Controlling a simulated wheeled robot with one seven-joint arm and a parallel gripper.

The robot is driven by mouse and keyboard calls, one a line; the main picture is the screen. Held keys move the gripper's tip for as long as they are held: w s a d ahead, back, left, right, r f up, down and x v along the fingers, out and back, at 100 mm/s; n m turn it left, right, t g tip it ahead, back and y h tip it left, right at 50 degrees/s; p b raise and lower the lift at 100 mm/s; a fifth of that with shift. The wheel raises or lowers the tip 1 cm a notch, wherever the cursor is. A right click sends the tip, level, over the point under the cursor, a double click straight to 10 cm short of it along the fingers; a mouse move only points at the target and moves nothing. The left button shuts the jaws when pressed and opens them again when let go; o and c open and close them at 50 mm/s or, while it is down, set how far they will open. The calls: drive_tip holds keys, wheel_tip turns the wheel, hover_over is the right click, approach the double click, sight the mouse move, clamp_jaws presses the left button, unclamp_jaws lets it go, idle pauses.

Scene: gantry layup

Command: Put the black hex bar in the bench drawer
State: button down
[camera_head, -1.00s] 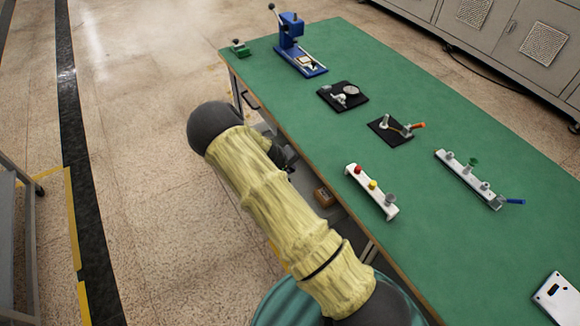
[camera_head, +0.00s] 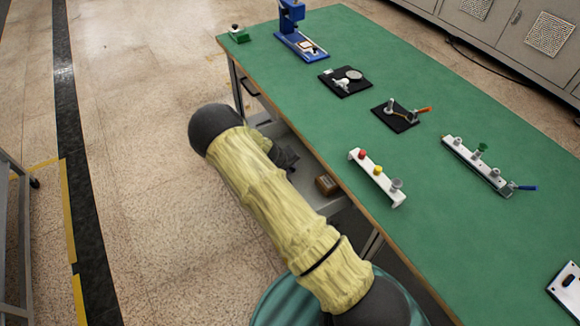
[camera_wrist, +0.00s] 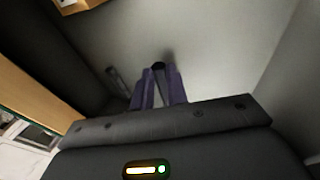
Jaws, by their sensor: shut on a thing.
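The black hex bar (camera_wrist: 158,66) shows as a small dark end between my gripper's fingertips in the wrist view; the rest of it is hidden. My gripper (camera_wrist: 160,76) has purple fingers closed on it, pointing into the grey interior of the open bench drawer (camera_wrist: 215,45). In the head view the drawer (camera_head: 310,161) stands out from under the green bench's left edge. There my gripper is mostly hidden behind my yellow-sleeved arm, at the drawer. I cannot tell whether the bar touches the drawer floor.
A brown box (camera_head: 326,185) sits in the drawer and shows at the top of the wrist view (camera_wrist: 75,3). A dark elongated shape (camera_wrist: 118,81) lies left of the fingers. The green bench top (camera_head: 290,100) carries a blue press (camera_head: 291,20) and several fixtures.

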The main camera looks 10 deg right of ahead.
drive_tip(key=shift+f, duration=0.1)
drive_tip(key=c, duration=1.3)
unclamp_jaws()
drive_tip(key=v, duration=1.7)
drive_tip(key=shift+a, duration=0.1)
drive_tip(key=s+d+r+m+y+p, duration=0.1)
drive_tip(key=s+d+r+p, duration=0.1)
drive_tip(key=s+r, duration=0.4)
drive_tip(key=s+d+r+m+y+p, duration=0.1)
drive_tip(key=s+d+r+y+p, duration=0.1)
drive_tip(key=s+r, duration=0.5)
drive_tip(key=s+d+r+m+g+y+p, duration=0.1)
drive_tip(key=s+d+r+m+y+p, duration=0.1)
drive_tip(key=s+r, duration=0.5)
drive_tip(key=shift+s+d+r+p, duration=0.15)
drive_tip(key=shift+d+r+p, duration=0.35)
drive_tip(key=shift+d+p, duration=0.25)
drive_tip(key=shift+a, duration=0.1)
